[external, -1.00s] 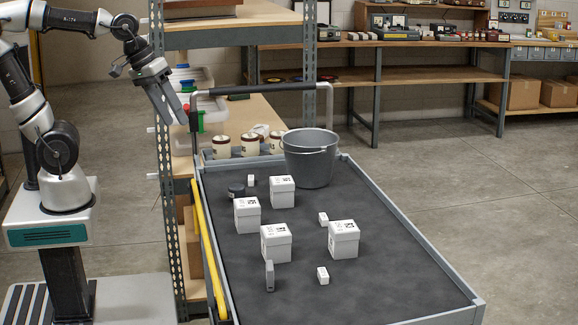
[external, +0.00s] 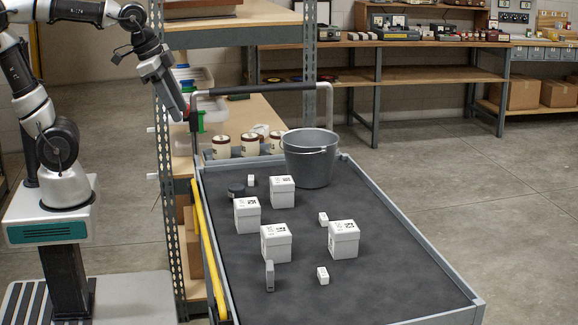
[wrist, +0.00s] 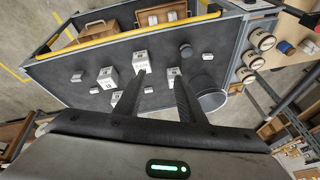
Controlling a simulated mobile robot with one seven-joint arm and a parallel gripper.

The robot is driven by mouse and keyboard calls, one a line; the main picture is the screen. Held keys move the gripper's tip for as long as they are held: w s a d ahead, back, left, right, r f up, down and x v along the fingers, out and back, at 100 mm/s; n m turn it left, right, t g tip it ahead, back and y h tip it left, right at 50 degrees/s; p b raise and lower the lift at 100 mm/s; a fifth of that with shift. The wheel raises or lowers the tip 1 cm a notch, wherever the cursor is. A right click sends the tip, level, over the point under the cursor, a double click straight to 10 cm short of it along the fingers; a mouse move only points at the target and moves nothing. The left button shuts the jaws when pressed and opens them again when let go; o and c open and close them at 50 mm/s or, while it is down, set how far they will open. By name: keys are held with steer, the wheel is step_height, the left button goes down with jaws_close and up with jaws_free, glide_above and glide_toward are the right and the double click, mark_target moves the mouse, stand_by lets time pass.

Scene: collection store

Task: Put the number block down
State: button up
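Several white cube blocks with dark printed marks stand on the grey cart top: one at the back (external: 282,191), one at the left (external: 247,215), one in front (external: 276,243) and one at the right (external: 343,239). I cannot tell which is the number block. My gripper (external: 180,115) is raised beyond the cart's back left corner, near the shelf. In the wrist view its two fingers (wrist: 160,78) are apart, with nothing visibly held. White blocks such as this one (wrist: 107,78) show on the cart beyond the fingers.
A grey bucket (external: 312,160) stands at the cart's back. Jars (external: 222,147) stand on the shelf behind. The cart's front right is clear.

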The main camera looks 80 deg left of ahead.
steer(key=w+a+m+g+p, duration=0.1)
steer(key=w+a+m, duration=0.2)
steer(key=w, duration=0.3)
steer(key=w+a+m+g, duration=0.1)
steer(key=w+a+m, duration=0.2)
steer(key=w+a, duration=0.15)
steer(key=m+g+p, duration=0.1)
steer(key=m+g, duration=0.2)
steer(key=m, duration=0.7)
glide_above(251, 177)
steer(key=d, duration=0.1)
steer(key=shift+h, duration=0.3)
steer(key=f, duration=2.3)
steer(key=shift+w+f, duration=0.2)
steer(key=shift+s+a+f, duration=0.1)
steer(key=shift+a+f, duration=0.1)
steer(key=shift+f, duration=1.25)
steer(key=shift+s+a+f, duration=0.1)
steer(key=shift+a+f, duration=0.05)
steer(key=shift+f, duration=1.25)
jaws_close()
